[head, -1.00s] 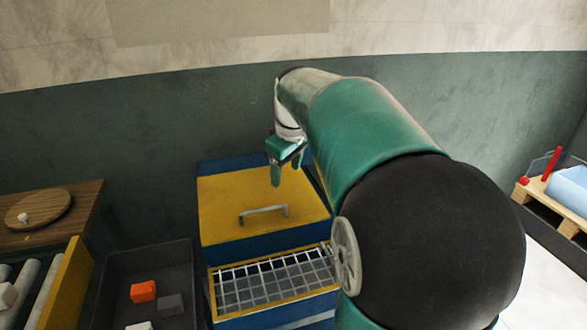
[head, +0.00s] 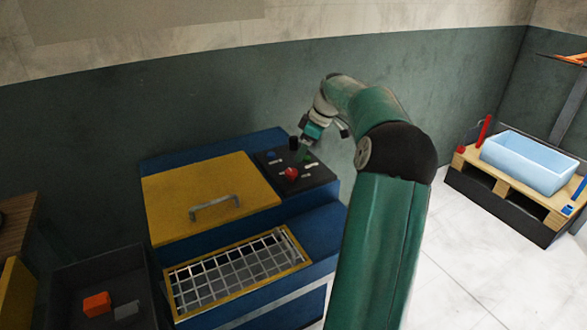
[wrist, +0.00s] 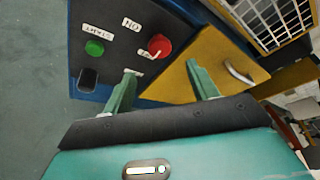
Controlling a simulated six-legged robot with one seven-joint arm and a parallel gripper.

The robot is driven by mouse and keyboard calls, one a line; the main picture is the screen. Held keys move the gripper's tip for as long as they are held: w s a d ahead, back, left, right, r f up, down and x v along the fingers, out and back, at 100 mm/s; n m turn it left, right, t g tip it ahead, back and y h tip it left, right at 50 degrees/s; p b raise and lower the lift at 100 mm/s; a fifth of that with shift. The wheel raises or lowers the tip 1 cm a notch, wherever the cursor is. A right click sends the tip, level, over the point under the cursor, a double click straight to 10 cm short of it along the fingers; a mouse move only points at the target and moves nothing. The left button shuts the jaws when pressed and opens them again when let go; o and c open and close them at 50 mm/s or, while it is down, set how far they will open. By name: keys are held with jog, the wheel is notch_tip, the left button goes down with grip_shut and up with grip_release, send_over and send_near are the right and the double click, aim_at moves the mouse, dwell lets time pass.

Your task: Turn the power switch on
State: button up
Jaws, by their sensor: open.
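The dark control panel (head: 318,178) is on the right of the blue press, beside its yellow lid. It carries a red button (head: 291,173) and a green button (head: 308,157). In the wrist view the panel shows the red button (wrist: 160,45), the green button (wrist: 94,47) under a START label, an ON label (wrist: 131,24), and a black switch-like block (wrist: 87,78) near the panel's edge. Its on or off position cannot be told. My gripper (head: 316,138) is above the panel; in the wrist view its fingers (wrist: 161,70) are apart and empty. The left finger partly covers another label.
The yellow lid (head: 205,185) with a grey handle (head: 214,207) and a wire grid (head: 235,262) are on the press. A dark bin (head: 70,275) with an orange block (head: 96,303) stands at left. A pallet (head: 520,195) with a pale blue tub (head: 530,160) stands at right.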

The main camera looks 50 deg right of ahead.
aim_at(292, 171)
jog(key=x, duration=0.8)
jog(key=shift+w+f, duration=0.15)
jog(key=shift+f, duration=0.15)
jog(key=shift+c, duration=0.2)
jog(key=c, duration=0.9)
